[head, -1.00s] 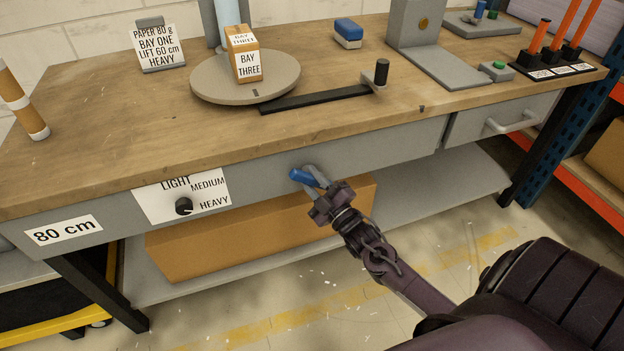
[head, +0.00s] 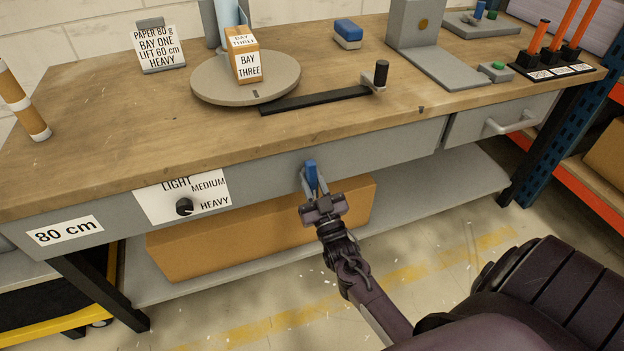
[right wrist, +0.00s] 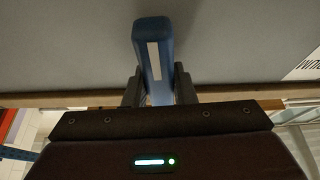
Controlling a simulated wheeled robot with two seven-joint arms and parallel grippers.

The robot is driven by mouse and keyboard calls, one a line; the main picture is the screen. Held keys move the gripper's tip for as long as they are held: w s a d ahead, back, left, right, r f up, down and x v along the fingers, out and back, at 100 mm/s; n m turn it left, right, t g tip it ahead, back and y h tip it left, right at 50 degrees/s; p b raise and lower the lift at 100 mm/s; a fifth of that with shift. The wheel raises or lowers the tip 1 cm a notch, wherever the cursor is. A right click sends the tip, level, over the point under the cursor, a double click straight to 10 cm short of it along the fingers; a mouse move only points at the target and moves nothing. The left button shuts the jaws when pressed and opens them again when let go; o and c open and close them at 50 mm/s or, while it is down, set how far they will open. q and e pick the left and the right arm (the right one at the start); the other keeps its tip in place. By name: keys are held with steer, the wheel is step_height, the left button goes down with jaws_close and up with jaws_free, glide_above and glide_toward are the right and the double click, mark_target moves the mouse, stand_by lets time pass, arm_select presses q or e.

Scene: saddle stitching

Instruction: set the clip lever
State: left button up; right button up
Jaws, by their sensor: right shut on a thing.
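The clip lever is a small blue handle (head: 311,173) on the grey front panel of the bench, below the tabletop edge. It stands near upright in the head view. My right gripper (head: 313,188) is shut on it from below, with a finger on each side. In the right wrist view the blue lever (right wrist: 153,50), with a pale stripe on its face, sits between the two dark fingers (right wrist: 157,85). Its lower end is hidden by my gripper. My left gripper is not in view.
A dial plate (head: 183,196) marked LIGHT, MEDIUM and HEAVY, with a black knob, is left of the lever. A drawer (head: 500,117) is to the right. A cardboard box (head: 200,247) lies on the shelf below. The turntable (head: 283,82) carries a BAY THREE block.

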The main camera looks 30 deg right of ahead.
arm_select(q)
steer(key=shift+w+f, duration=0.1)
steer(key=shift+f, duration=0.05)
arm_select(e)
steer(key=shift+m+h, duration=0.4)
steer(key=shift+m, duration=0.2)
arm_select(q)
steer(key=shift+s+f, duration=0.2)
arm_select(e)
steer(key=o, duration=1)
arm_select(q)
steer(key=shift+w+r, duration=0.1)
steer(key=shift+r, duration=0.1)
arm_select(e)
steer(key=shift+s+f, duration=0.15)
steer(key=shift+s, duration=0.05)
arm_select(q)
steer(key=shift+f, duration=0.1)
arm_select(e)
steer(key=v, duration=0.7)
steer(key=shift+s+a, duration=0.15)
steer(key=shift+s, duration=0.05)
